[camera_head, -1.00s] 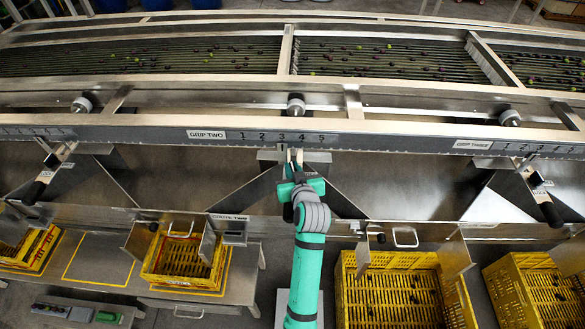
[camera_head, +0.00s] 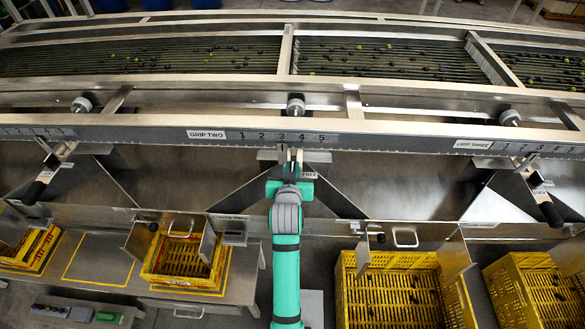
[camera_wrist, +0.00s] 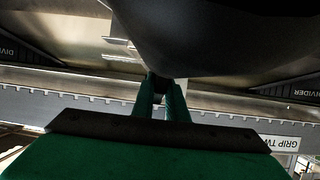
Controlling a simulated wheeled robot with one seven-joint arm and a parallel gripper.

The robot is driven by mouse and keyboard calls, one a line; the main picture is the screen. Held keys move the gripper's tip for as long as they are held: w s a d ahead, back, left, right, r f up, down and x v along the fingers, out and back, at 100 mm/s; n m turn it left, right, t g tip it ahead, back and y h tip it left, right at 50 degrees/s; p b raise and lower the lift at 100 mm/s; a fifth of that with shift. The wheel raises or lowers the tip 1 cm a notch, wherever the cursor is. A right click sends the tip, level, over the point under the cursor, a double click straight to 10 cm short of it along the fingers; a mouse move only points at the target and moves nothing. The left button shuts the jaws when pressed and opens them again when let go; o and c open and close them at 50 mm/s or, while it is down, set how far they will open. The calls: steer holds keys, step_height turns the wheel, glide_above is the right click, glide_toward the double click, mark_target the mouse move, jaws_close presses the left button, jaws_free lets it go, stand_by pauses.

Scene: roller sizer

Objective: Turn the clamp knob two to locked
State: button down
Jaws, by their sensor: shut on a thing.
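The clamp knob two sits below the "GRIP TWO" scale (camera_head: 262,137), and my gripper largely covers it. Pale parts of its mount (camera_head: 295,158) show just above my gripper in the head view. My gripper (camera_head: 291,180) is shut there, in line with the middle of the scale. A "FREE" label (camera_head: 308,174) shows just to its right. In the wrist view, the two green fingers of my gripper (camera_wrist: 160,90) close on a small dark piece (camera_wrist: 158,80). Its full shape and its exact turn are hidden.
Similar black-ended levers stand at left (camera_head: 36,190) and right (camera_head: 550,212). Slanted metal divider plates (camera_head: 340,192) flank my gripper. A round knob (camera_head: 296,104) stands on the rail above. Yellow crates (camera_head: 395,262) stand below. In the wrist view a large dark shape (camera_wrist: 220,40) hangs close above.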

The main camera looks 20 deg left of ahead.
steer(key=c, duration=1.8)
jaws_free()
steer(key=shift+o, duration=0.2)
steer(key=shift+s, duration=0.1)
steer(key=v, duration=1)
steer(key=shift+s+d+r, duration=0.1)
steer(key=shift+s+d, duration=0.15)
steer(key=shift+s, duration=0.05)
steer(key=shift+a, duration=0.1)
